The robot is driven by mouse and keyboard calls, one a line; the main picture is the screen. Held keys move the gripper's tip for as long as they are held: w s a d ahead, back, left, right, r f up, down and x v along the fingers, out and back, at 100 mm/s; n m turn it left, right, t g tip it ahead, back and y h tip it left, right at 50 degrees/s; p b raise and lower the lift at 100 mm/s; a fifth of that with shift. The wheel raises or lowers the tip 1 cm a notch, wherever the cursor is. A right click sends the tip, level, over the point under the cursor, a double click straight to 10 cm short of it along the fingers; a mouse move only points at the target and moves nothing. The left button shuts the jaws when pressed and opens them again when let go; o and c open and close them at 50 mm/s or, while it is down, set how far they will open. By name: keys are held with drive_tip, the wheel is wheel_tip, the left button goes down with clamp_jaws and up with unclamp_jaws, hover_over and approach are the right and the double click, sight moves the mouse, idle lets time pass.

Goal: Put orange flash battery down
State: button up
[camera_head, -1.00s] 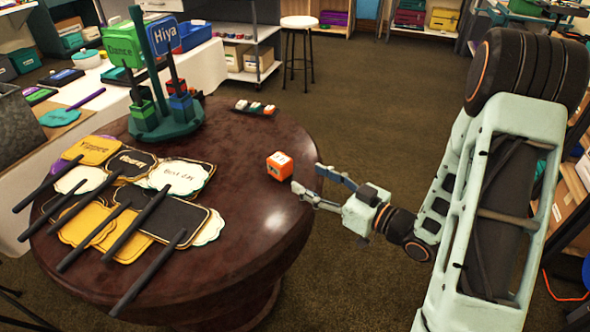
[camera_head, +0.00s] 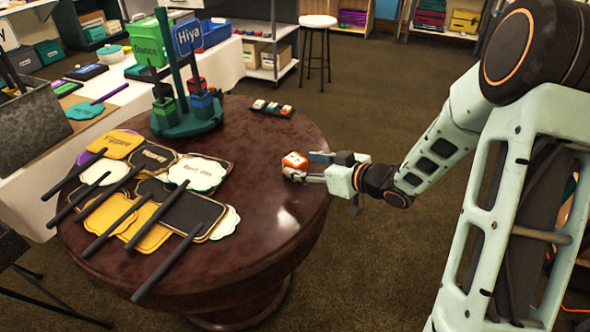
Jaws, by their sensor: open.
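The orange flash battery (camera_head: 294,160) is a small orange block with a white top. It is at the right part of the round dark wooden table (camera_head: 262,236) and looks upright on the tabletop. My gripper (camera_head: 300,167) reaches in from the right, low over the table edge. Its fingers are open, with the battery at or between their tips. The near finger overlaps the battery's lower part, so I cannot tell whether they touch.
Several sign paddles (camera_head: 150,190) lie across the table's left half. A green stand (camera_head: 188,118) with signs and coloured blocks is at the back. A small dark tray (camera_head: 272,108) with small blocks lies at the back edge. The table's front right is bare.

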sight(302, 165)
drive_tip(key=b+x, duration=0.1)
drive_tip(key=x, duration=0.3)
drive_tip(key=shift+w+a+f, duration=0.1)
drive_tip(key=shift+w+f, duration=0.15)
drive_tip(key=shift+f, duration=0.05)
clamp_jaws()
